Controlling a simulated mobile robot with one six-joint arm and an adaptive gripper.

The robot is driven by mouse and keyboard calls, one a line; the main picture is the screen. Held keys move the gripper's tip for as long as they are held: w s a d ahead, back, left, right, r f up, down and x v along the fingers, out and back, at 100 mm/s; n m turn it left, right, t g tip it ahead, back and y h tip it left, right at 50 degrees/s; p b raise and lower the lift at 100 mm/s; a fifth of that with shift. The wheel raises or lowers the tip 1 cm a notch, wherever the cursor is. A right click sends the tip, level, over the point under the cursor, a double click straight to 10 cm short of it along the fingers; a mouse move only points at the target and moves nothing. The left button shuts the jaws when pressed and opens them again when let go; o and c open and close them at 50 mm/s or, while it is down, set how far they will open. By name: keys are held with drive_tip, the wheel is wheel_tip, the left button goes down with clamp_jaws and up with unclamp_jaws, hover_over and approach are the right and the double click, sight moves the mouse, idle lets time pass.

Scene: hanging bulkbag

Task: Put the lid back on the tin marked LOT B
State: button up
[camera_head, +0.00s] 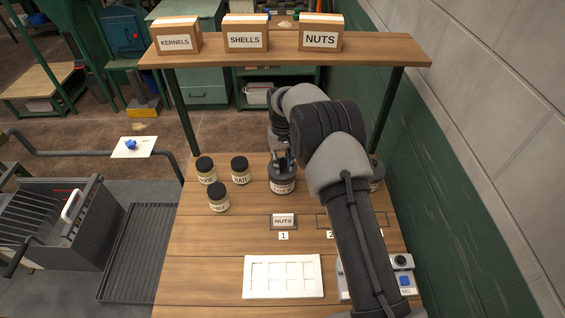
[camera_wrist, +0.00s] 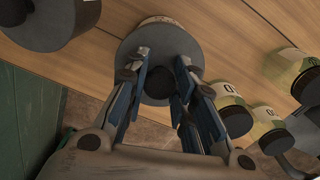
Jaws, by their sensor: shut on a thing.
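A round tin (camera_head: 283,186) with a pale label stands on the wooden bench; the label is too small to read surely. A dark grey lid (camera_wrist: 140,52) with a dark knob (camera_wrist: 160,84) covers its top. My gripper (camera_wrist: 161,78) is shut on the knob, pointing down at the lid; it also shows above the tin in the head view (camera_head: 282,160). The tin's pale side (camera_wrist: 157,20) shows past the lid edge. I cannot tell whether the lid is fully seated. A second dark-topped tin (camera_head: 377,176) stands right, partly hidden behind my arm.
Three dark-capped jars (camera_head: 240,170) stand left of the tin. A NUTS card (camera_head: 283,220), a white tray (camera_head: 250,290) and a button box (camera_head: 403,263) lie nearer. A shelf (camera_head: 285,50) with three labelled boxes spans the back. A green wall is on the right.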

idle(0.3)
drive_tip(key=o, duration=1)
drive_tip(key=shift+o, duration=0.7)
drive_tip(key=o, duration=0.4)
drive_tip(key=shift+c, duration=0.2)
drive_tip(key=shift+r, duration=0.15)
drive_tip(key=shift+r+p, duration=1.85)
drive_tip(key=shift+r, duration=1.65)
